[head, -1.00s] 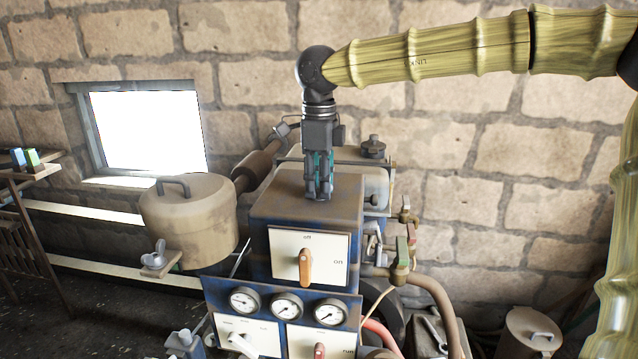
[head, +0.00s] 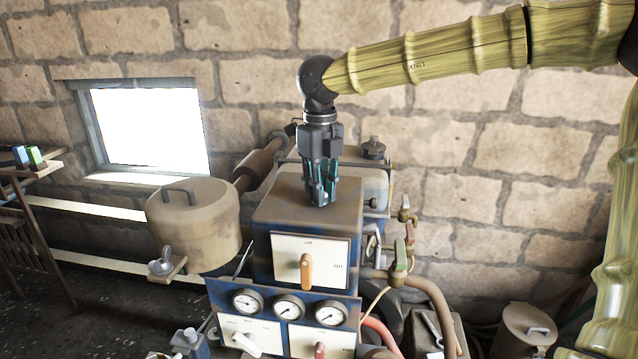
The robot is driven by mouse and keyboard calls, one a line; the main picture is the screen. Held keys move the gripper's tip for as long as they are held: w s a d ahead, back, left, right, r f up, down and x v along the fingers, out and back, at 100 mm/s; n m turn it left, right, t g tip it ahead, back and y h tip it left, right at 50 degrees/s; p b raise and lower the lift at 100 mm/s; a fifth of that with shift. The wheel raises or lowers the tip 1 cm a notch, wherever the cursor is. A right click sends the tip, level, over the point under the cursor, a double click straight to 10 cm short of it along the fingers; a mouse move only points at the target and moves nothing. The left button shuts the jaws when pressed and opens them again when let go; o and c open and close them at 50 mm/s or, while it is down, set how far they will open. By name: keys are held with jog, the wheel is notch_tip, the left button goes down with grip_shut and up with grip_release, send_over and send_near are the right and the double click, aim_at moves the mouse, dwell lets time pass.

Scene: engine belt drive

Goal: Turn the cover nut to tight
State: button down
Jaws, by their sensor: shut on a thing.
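My gripper (head: 320,203) points straight down at the top of the blue control box (head: 262,248), with its fingers closed together. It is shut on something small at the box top. The fingers hide that thing, so I cannot make out its shape or be sure that it is the cover nut. A separate grey wing nut (head: 161,262) sits on a small wooden bracket beside the tan lidded drum (head: 190,225) at the left, well away from my gripper.
An orange-handled off/on switch (head: 307,270) is on the box front, with several round gauges (head: 289,308) below. Pipes and valves (head: 399,265) stand close on the right. A lidded can (head: 527,333) stands at lower right.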

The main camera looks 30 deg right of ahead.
jog(key=m+p, duration=0.1)
jog(key=m, duration=0.3)
jog(key=shift+m, duration=2.8)
jog(key=c, duration=1.3)
grip_release()
jog(key=shift+w+f, duration=0.1)
jog(key=shift+w, duration=0.05)
notch_tip(320, 180, up, 12)
jog(key=shift+d, duration=0.1)
